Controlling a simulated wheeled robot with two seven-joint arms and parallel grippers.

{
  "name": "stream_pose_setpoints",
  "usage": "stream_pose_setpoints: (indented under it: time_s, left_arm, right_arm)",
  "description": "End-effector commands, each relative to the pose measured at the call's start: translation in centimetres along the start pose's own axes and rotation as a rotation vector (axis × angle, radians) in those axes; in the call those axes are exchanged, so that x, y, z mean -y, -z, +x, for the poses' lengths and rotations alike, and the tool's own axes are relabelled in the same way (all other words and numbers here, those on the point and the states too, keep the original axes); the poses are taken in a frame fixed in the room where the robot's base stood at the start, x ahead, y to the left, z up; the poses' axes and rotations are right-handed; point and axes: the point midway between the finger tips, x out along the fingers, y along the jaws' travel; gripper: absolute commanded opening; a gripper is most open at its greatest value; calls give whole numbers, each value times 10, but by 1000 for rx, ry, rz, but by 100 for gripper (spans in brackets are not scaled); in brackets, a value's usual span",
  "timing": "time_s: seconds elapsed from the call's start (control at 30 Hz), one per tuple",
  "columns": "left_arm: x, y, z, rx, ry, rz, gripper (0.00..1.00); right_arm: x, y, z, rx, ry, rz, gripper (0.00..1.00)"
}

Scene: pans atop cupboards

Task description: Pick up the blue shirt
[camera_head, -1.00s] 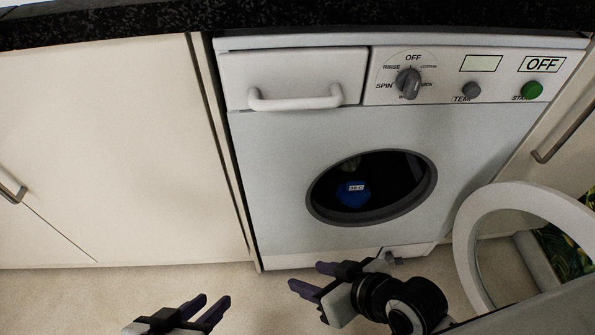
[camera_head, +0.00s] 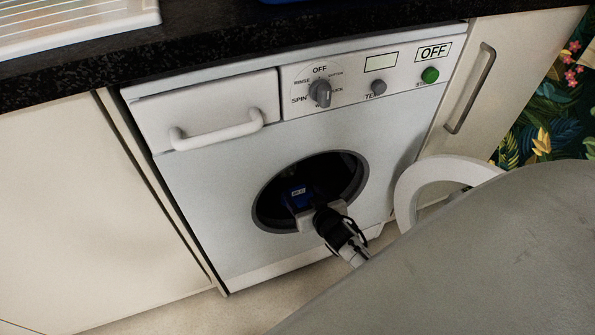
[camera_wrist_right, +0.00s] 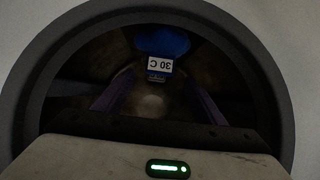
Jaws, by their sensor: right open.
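The blue shirt (camera_head: 297,191) lies in the dark drum of the washing machine, with a white tag on it. In the right wrist view the shirt (camera_wrist_right: 163,41) is ahead, at the top centre, with its tag reading "30 C" upside down. My right gripper (camera_head: 303,204) reaches into the round door opening in front of the shirt. In the wrist view its two purple fingers (camera_wrist_right: 158,88) are spread apart with nothing between them, and the shirt lies beyond them. Part of the shirt is hidden in the drum and behind the gripper. My left gripper is out of view.
The washing machine (camera_head: 220,195) has a dark ring (camera_head: 258,212) around its opening. Its round white door (camera_head: 408,190) stands open at the right. A dark worktop (camera_head: 210,40) overhangs above, and cupboards flank the machine.

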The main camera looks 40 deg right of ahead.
Motion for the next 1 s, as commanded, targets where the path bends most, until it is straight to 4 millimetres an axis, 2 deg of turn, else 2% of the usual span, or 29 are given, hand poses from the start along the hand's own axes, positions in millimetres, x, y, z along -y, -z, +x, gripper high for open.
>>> stream_pose_setpoints:
  time_s: [0.03,0.17,0.37,0.5,0.8,1.0]
  left_arm:
    - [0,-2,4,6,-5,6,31]
    - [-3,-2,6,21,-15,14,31]
    - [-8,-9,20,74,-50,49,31]
    - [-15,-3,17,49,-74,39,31]
    - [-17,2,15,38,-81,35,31]
    - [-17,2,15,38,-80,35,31]
  right_arm:
    - [-1,-2,7,0,-1,-2,64]
    - [-1,-2,15,1,-1,-3,64]
    - [-2,-8,45,0,-1,-3,64]
    - [-1,-6,60,0,0,-3,64]
    - [-2,-4,63,2,-1,-2,64]
    - [-2,-4,63,2,-1,-2,30]
